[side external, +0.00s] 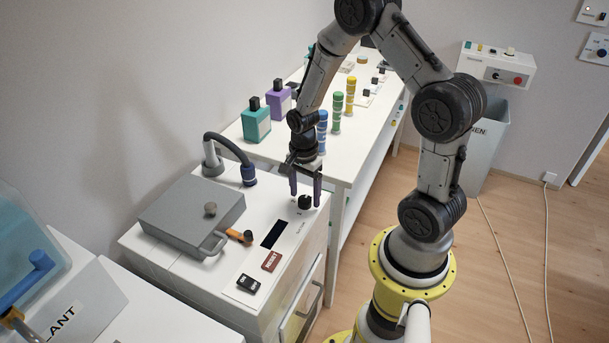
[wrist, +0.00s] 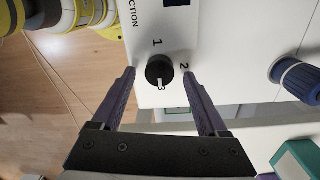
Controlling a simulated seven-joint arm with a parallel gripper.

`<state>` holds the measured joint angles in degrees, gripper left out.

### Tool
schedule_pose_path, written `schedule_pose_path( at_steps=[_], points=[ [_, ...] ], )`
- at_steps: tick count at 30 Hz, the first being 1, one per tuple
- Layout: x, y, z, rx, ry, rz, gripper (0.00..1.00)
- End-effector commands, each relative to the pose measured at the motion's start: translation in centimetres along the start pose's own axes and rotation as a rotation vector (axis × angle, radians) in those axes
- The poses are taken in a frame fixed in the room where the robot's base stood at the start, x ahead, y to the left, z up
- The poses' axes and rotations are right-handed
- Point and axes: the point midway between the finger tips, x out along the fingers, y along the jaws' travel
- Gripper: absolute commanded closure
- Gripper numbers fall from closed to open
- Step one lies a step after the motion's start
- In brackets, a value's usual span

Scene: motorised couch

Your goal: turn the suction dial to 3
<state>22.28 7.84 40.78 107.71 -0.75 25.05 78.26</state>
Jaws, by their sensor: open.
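The suction dial (wrist: 158,70) is a small round black knob on the white top panel (wrist: 205,30) of a cabinet. In the wrist view a 1 and a 2 are printed beside it. A light pointer mark and what looks like a 3 sit close together at its lower edge, so the exact setting is hard to read. In the side view the dial (side external: 305,203) is near the panel's back right corner. My gripper (side external: 305,190) is open above it, pointing down. In the wrist view my gripper (wrist: 160,73) has one finger on each side of the dial, with visible gaps.
The panel also has a dark display (side external: 273,234), a red reset button (side external: 271,261) and a black switch (side external: 248,283). A grey lidded box (side external: 190,215) and a hose (side external: 235,150) stand to the left. Bottles (side external: 257,124) stand on the bench behind.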

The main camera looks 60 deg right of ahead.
Motion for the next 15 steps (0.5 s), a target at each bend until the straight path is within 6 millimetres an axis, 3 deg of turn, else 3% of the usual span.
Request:
schedule_pose_path(
  at_steps=[15],
  points=[
    [-10.3,-0.1,0.0,0.0,0.001,-0.005,0.23]
  ],
)
